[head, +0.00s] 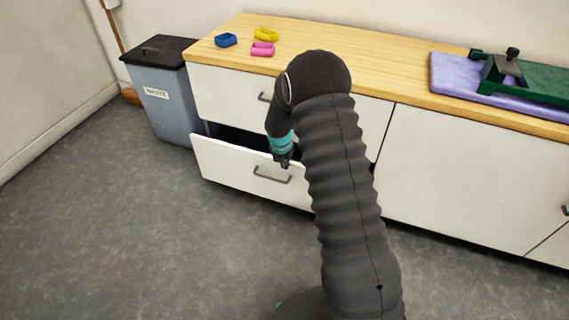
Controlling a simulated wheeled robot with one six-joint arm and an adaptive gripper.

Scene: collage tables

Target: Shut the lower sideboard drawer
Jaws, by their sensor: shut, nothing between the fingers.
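The lower sideboard drawer (228,170) is pulled partly out of the white sideboard, with its dark inside showing along the top left. Its grey bar handle (272,175) is on the white front. My gripper (284,163) is shut and empty, pointing down at the drawer front just above the handle. I cannot tell whether it touches the front. The upper drawer (225,92) is closed, and its handle is partly hidden by my arm. My arm also hides the right part of the lower drawer.
A grey waste bin (172,107) with a black lid stands left of the sideboard. The wooden top (375,75) carries blue, yellow and pink small items at left, and a purple mat (450,77) with a green device at right. The floor in front is clear.

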